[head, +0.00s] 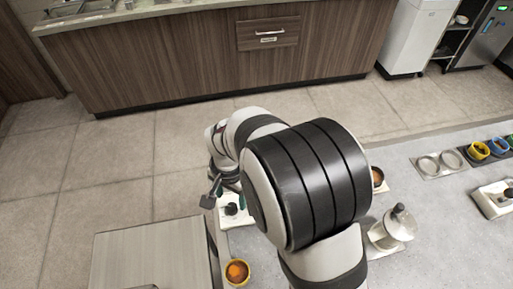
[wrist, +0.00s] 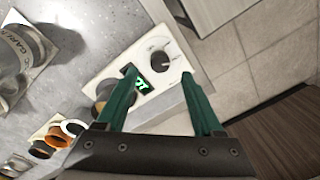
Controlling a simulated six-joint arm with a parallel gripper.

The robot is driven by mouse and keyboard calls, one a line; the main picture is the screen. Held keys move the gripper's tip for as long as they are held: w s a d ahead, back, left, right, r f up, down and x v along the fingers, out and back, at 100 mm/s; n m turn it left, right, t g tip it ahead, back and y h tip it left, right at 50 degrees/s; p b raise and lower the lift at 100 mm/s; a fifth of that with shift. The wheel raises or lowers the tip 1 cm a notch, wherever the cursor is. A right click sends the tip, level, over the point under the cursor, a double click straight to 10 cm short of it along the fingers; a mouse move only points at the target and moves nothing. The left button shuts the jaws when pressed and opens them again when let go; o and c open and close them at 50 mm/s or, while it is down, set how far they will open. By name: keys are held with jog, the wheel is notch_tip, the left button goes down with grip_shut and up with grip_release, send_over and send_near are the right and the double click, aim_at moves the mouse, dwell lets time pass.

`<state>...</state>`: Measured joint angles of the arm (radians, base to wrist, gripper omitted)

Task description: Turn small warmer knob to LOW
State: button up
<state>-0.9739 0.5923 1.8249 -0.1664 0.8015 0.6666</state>
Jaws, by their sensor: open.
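The warmer's white control panel (wrist: 137,62) carries a round dark knob (wrist: 160,61) and a small green lit display (wrist: 142,86). My gripper (wrist: 159,72) has two green fingers, spread apart and empty. In the wrist view the knob shows in the gap between the fingertips, slightly beyond them; I cannot tell whether they touch it. The left finger overlaps the display. In the head view the white panel (head: 226,222) and its dark knob (head: 231,209) show left of my arm, which hides much of my gripper. The knob's setting and the panel's markings are too small to read.
A sauce cup (head: 237,272) stands near the counter's front left. A lidded metal pot (head: 398,226) stands right of my arm. Several coloured cups (head: 478,150) sit at the right. Beyond the counter edge is open tiled floor (head: 120,160).

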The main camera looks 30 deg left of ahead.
aim_at(232, 206)
notch_tip(232, 206, down, 5)
jog(key=shift+a+r, duration=0.1)
jog(key=shift+r, duration=0.05)
grip_shut()
dwell(0.4)
